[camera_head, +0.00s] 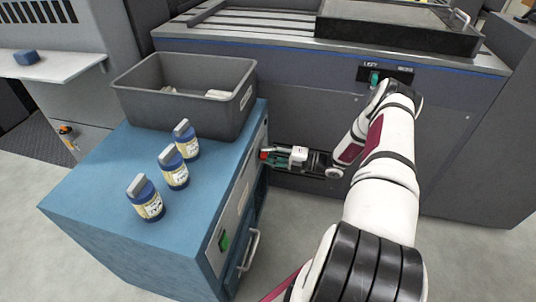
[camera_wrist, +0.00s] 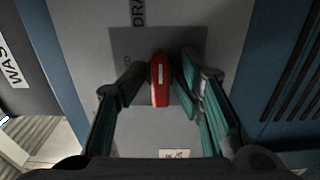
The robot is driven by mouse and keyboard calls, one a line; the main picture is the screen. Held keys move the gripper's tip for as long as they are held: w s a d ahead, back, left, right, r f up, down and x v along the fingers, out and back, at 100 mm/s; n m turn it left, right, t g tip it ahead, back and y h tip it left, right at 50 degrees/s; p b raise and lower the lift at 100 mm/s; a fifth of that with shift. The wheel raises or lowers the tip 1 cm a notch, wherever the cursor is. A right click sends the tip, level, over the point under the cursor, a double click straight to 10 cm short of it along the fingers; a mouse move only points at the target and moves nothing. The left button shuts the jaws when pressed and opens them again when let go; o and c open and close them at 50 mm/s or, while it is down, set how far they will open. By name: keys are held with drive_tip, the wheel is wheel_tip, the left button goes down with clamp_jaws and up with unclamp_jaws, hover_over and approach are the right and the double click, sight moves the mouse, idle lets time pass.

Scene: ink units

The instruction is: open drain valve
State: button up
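The drain valve's red handle (camera_wrist: 159,82) shows in the wrist view, pointing down the picture in front of a grey plate under a partly hidden label beginning "DRA". My gripper (camera_wrist: 160,66) is open, with its dark and green fingers on either side of the handle. Narrow gaps seem to show on both sides; I cannot tell whether either finger touches. In the head view my gripper (camera_head: 277,154) reaches left to the right-hand side of the blue cabinet (camera_head: 100,205). A bit of the red handle (camera_head: 264,155) shows there at its fingertips.
A large grey machine (camera_head: 300,100) stands behind my arm. Grey floor (camera_head: 460,245) is clear at the right.

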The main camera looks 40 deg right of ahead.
drive_tip(key=v, duration=1.2)
idle(0.4)
